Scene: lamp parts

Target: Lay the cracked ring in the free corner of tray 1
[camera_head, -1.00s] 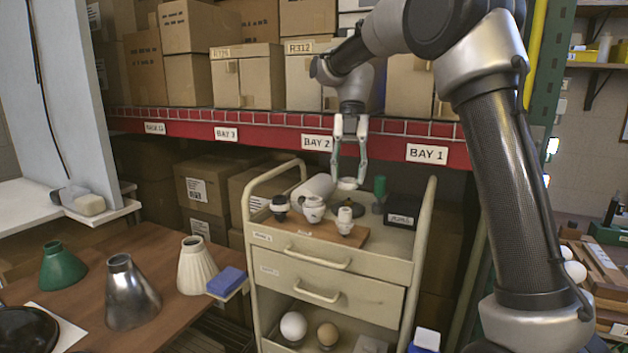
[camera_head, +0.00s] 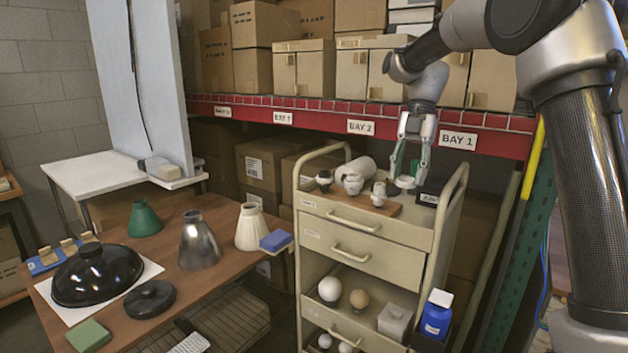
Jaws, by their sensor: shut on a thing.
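My gripper (camera_head: 412,174) is shut on a small white ring (camera_head: 405,182), the only ring I can make out. It holds the ring over the right part of the cart's top, just right of the wooden board (camera_head: 388,210). I cannot tell whether the ring touches anything, and no crack shows at this size. Several small labels on the cart (camera_head: 352,238) are too small to read, so I cannot tell which surface is tray 1. Three lamp sockets stand on the board: a dark one (camera_head: 324,180) and two white ones (camera_head: 353,184) (camera_head: 379,194).
A white roll (camera_head: 357,168) and a dark box (camera_head: 430,192) are on the cart top near the ring. A green item partly shows behind my gripper. The cart's side rails rise at both ends. Lampshades (camera_head: 200,242) stand on the brown table at left.

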